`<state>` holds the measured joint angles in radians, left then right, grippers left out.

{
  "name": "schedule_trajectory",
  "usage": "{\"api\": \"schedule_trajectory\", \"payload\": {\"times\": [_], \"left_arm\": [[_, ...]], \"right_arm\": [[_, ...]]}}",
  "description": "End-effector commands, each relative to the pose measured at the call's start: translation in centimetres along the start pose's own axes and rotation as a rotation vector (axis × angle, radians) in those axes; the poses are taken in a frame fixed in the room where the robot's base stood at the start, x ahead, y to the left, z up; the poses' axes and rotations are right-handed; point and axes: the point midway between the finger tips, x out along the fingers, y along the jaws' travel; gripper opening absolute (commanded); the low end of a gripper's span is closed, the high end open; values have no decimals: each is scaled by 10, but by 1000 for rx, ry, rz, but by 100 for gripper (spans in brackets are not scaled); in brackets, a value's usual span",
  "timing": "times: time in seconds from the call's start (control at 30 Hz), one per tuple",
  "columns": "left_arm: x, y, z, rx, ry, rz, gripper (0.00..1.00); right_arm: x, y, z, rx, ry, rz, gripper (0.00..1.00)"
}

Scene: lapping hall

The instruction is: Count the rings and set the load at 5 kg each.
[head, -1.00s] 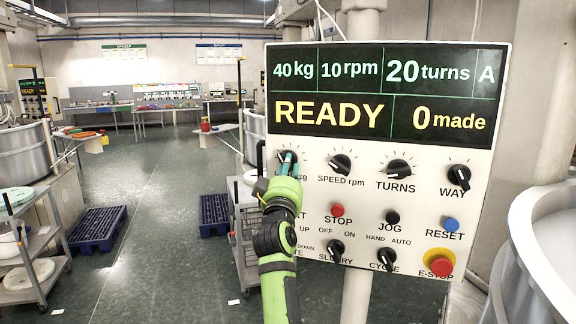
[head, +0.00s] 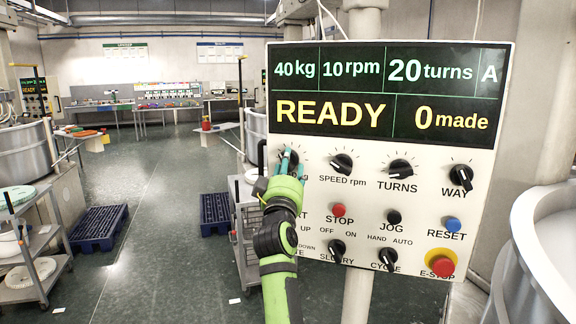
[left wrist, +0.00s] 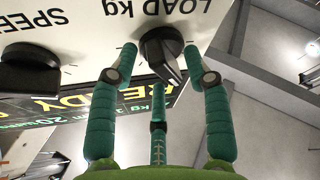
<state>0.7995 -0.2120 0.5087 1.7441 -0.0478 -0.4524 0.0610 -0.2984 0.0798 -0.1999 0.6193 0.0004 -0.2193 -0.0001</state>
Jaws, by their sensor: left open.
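The control panel (head: 365,145) shows 40 kg, 10 rpm, 20 turns, A, READY and 0 made on its display (head: 388,93). My left gripper (head: 287,163) is at the load knob, the leftmost knob of the top row. In the left wrist view the black load knob (left wrist: 164,50) sits between the open teal fingers of my left gripper (left wrist: 160,70), under the label LOAD kg. The fingers stand around it; whether they touch it I cannot tell. My arm covers part of the panel's lower left. My right gripper is not in view. No rings can be made out clearly.
The speed knob (head: 342,164) is just right of the load knob, then the turns knob (head: 400,169) and way knob (head: 461,175). The E-stop (head: 443,266) is at lower right. A large round machine tub (head: 545,250) stands at right. Open floor (head: 165,210) lies left.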

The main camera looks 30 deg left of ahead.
Motion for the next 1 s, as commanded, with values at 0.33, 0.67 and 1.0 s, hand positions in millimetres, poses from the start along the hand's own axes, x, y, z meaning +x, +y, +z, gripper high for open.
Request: {"api": "schedule_trajectory", "payload": {"times": [0.33,0.67,1.0], "left_arm": [[-52,0,-1,-1,3,1,49],[-69,1,-3,-1,6,2,49],[-68,0,-3,-1,5,2,49]], "right_arm": [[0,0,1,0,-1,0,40],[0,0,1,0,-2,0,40],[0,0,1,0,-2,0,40]]}}
